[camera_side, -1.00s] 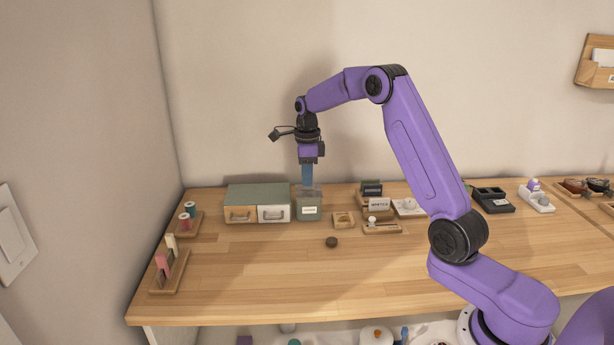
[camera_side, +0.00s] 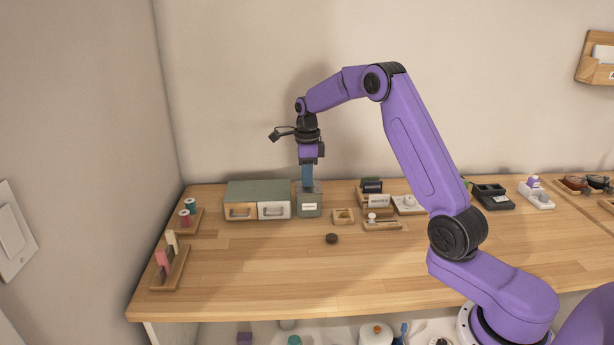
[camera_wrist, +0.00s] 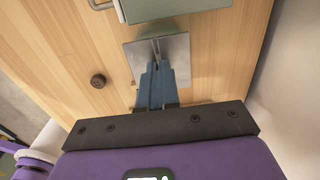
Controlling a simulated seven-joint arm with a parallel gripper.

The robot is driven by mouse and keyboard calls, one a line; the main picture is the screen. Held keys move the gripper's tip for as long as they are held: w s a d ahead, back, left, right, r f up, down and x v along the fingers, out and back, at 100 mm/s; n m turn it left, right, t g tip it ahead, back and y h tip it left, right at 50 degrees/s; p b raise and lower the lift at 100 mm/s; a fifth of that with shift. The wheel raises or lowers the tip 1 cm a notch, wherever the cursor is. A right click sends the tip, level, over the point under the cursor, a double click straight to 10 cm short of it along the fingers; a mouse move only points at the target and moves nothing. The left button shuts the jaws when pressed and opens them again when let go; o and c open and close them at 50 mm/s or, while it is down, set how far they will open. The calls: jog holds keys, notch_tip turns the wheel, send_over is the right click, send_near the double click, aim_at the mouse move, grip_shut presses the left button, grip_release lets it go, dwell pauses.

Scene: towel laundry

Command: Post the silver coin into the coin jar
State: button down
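The coin jar (camera_side: 309,209) is a small green box with a white label, standing upright on the bench. Its grey square top (camera_wrist: 177,50) shows in the wrist view, with a thin dark line near the fingertips. My gripper (camera_side: 308,187) points straight down with its blue fingers at the jar's top. In the wrist view the fingertips (camera_wrist: 157,67) are close together over that top. I cannot make out the silver coin; it may be hidden between the fingers. Whether the tips touch the top is unclear.
A green drawer unit (camera_side: 258,199) stands close to the jar's left. A dark round piece (camera_side: 332,238) lies in front, and a small wooden holder (camera_side: 343,216) is to the right. The front of the bench is clear.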

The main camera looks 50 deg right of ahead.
jog(key=shift+f, duration=0.25)
jog(key=c, duration=0.8)
grip_release()
jog(key=shift+r, duration=3.5)
